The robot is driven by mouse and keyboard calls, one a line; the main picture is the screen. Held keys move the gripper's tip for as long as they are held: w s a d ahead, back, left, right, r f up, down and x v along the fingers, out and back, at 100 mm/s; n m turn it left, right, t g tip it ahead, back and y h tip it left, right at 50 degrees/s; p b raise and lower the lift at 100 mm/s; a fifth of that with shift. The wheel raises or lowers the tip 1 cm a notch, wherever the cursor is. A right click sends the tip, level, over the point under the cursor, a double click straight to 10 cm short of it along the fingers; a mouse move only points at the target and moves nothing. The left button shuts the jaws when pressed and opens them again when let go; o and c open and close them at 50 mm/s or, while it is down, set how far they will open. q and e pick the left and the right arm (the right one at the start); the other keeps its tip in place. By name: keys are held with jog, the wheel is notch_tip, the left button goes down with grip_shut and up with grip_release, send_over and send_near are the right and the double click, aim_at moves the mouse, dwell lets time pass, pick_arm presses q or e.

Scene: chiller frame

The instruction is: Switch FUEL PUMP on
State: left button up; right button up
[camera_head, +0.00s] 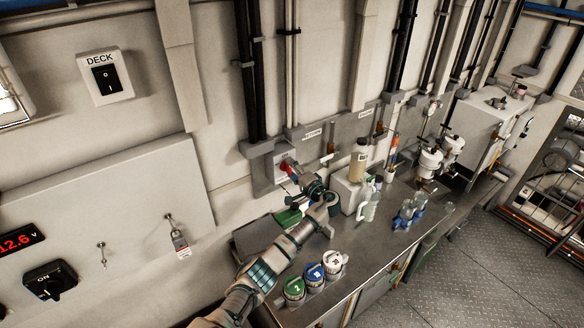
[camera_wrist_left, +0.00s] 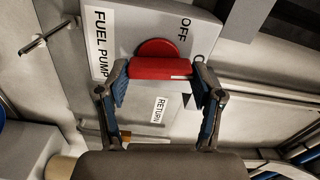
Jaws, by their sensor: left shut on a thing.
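The red FUEL PUMP switch (camera_wrist_left: 158,48) sits on a light grey box on the wall. Its red bar handle lies between the two fingers of my left gripper (camera_wrist_left: 160,71), which is shut on it. The FUEL PUMP label (camera_wrist_left: 100,42) is beside the switch, and the OFF label (camera_wrist_left: 184,26) is at upper right. Another label below OFF is mostly hidden by a finger. In the head view the red switch (camera_head: 287,166) shows at the tip of my left gripper (camera_head: 296,178). My right gripper is not in view.
A RETURN label (camera_wrist_left: 161,110) is near the switch. A DECK switch (camera_head: 105,78) is on the wall at left.

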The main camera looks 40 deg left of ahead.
pick_arm(q)
jog(key=shift+w+r+m+p, duration=0.1)
jog(key=shift+m+p, duration=0.3)
jog(key=shift+m, duration=0.4)
jog(key=o, duration=1.1)
jog(key=shift+o, duration=0.2)
jog(key=shift+w+a+f, duration=0.1)
jog(key=shift+w+f, duration=0.05)
jog(key=shift+f, duration=0.1)
jog(key=v, duration=1.2)
